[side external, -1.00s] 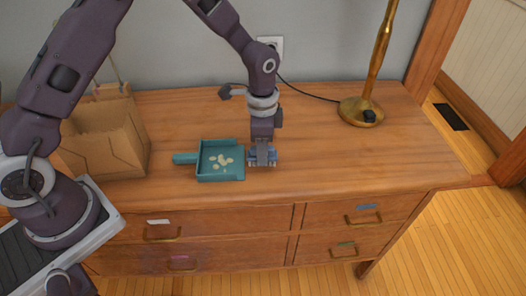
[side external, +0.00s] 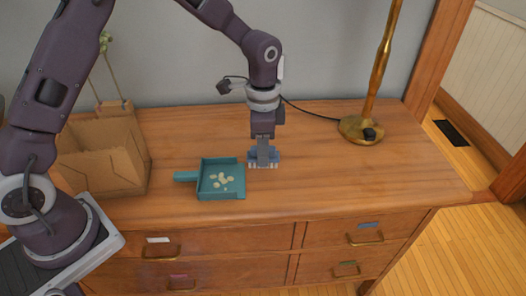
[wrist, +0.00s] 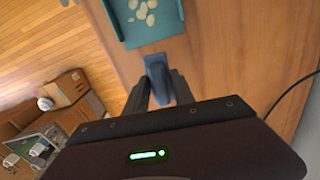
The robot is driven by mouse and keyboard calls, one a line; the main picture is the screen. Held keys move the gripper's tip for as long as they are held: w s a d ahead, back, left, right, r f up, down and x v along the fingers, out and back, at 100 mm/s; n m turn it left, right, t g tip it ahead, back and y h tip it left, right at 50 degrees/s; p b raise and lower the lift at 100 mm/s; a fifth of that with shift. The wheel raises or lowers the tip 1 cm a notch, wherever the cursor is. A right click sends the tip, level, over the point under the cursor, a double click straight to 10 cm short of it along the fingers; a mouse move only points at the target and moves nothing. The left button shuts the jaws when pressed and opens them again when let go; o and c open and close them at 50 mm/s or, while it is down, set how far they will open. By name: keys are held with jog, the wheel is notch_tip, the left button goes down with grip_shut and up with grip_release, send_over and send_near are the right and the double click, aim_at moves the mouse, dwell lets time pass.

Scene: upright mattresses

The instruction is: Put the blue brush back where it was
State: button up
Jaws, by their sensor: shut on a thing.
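The blue brush (side external: 252,161) is between the fingers of my gripper (side external: 263,155), just right of and slightly behind the teal dustpan (side external: 205,191) in the side view. In the wrist view, the brush (wrist: 157,70) sits between the fingertips of my gripper (wrist: 160,82). My gripper is shut on it and hides part of it. I cannot tell whether the brush's underside touches the dresser top. The dustpan holds several pale pieces (side external: 221,180); it also shows at the top of the wrist view (wrist: 140,38).
The wooden dresser top (side external: 330,185) is clear right of the brush. A brown paper bag (side external: 105,160) stands at the left. A brass lamp (side external: 358,128) stands at the back right, its black cord (side external: 310,111) running behind my arm. The drawers below are shut.

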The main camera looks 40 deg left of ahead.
grip_shut()
